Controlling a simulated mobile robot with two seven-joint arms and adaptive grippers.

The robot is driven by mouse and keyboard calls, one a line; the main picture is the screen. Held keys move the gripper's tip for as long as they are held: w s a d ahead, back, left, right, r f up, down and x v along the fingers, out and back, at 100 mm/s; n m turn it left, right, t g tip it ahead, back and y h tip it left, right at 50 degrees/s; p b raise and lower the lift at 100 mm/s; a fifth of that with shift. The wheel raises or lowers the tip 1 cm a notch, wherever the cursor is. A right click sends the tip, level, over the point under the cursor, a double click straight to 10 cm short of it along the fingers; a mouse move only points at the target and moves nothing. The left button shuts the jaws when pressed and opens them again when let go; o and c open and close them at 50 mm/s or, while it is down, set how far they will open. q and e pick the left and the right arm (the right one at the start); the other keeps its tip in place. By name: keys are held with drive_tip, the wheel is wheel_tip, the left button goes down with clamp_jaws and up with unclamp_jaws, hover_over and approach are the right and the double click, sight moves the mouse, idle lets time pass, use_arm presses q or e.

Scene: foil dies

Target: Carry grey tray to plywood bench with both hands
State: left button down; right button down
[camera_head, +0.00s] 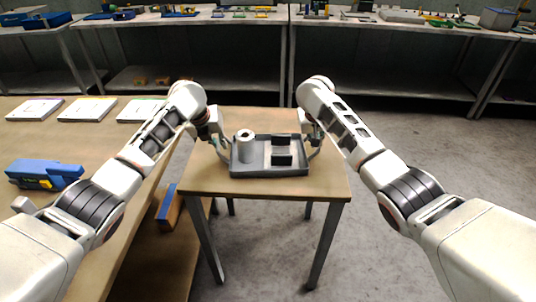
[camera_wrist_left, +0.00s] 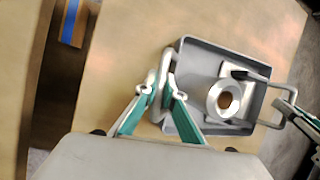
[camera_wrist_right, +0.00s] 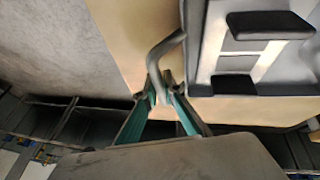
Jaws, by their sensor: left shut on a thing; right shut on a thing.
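The grey tray (camera_head: 270,173) is over the middle of the small plywood-topped bench (camera_head: 212,186), level; I cannot tell whether it touches the top. It holds a pale cylinder (camera_head: 245,150) and a light piece with two dark blocks (camera_head: 282,160). My left gripper (camera_head: 217,141) is shut on the tray's left handle, and the left wrist view shows its fingers (camera_wrist_left: 166,94) around the handle bar. My right gripper (camera_head: 317,142) is shut on the right handle, which also shows between its fingers (camera_wrist_right: 160,88) in the right wrist view.
A long wooden table (camera_head: 100,145) at the left bears several white panels (camera_head: 87,109) and a blue tool (camera_head: 45,174). Shelved benches (camera_head: 215,22) with small items line the back. Grey floor is clear at the right (camera_head: 420,145).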

use_arm(q)
drive_tip(key=shift+r, duration=0.3)
use_arm(e)
drive_tip(key=shift+r, duration=0.25)
